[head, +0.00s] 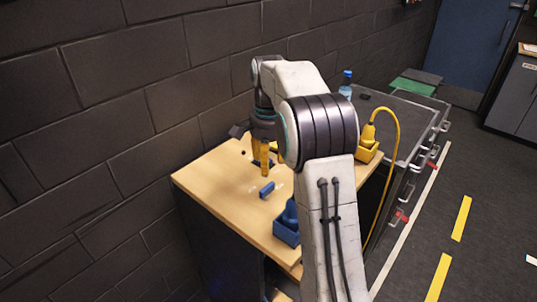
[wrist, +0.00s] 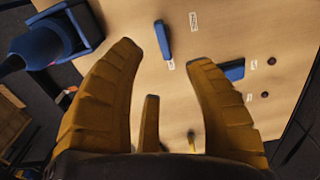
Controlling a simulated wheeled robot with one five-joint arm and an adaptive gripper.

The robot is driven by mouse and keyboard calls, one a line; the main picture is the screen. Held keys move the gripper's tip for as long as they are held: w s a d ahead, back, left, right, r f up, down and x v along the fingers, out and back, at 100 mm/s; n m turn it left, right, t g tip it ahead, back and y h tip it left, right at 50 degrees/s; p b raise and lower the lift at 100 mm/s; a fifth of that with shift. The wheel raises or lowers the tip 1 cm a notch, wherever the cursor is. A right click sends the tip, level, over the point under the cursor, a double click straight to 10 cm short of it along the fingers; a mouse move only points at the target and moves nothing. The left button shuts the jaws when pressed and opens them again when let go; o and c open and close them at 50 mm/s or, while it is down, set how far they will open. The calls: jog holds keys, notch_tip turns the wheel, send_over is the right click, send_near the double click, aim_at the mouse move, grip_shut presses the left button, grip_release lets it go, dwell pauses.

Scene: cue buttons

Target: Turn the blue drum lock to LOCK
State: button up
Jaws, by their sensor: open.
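A blue bar-shaped handle (head: 267,188) lies on the wooden bench top, with small white labels beside it. In the wrist view this blue handle (wrist: 162,40) shows just past and between my fingertips. A second blue bar (wrist: 232,70) lies to its right, partly behind my right finger. I cannot tell which is the drum lock, as the labels are too small to read. My gripper (wrist: 165,58) is open, with nothing between its yellow fingers. In the head view my gripper (head: 265,160) is over the bench, behind the first blue handle.
A blue box with a rounded blue piece (head: 287,225) stands at the bench's front edge. A yellow box (head: 368,152) with a yellow cable is at the right. A blue bottle (head: 346,84) stands behind. The brick wall (head: 110,90) runs along the left.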

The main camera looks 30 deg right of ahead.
jog(key=shift+r, duration=1)
jog(key=shift+s+r, duration=0.1)
jog(key=s+a+r+n+t, duration=0.1)
jog(key=s+a+r+n, duration=0.1)
jog(key=s+a+n, duration=0.35)
jog(key=s+a+r+n+t, duration=0.1)
jog(key=s+a+r+n, duration=0.1)
jog(key=s, duration=0.6)
jog(key=s+a+f+n+t, duration=0.1)
jog(key=s+a+f+n, duration=0.1)
jog(key=s, duration=0.4)
jog(key=s+a+f+n+t, duration=0.1)
jog(key=s+a+f+n, duration=0.1)
jog(key=s, duration=0.4)
jog(key=shift+s+f+n, duration=0.2)
jog(key=shift+f+n, duration=0.6)
jog(key=shift+n, duration=0.25)
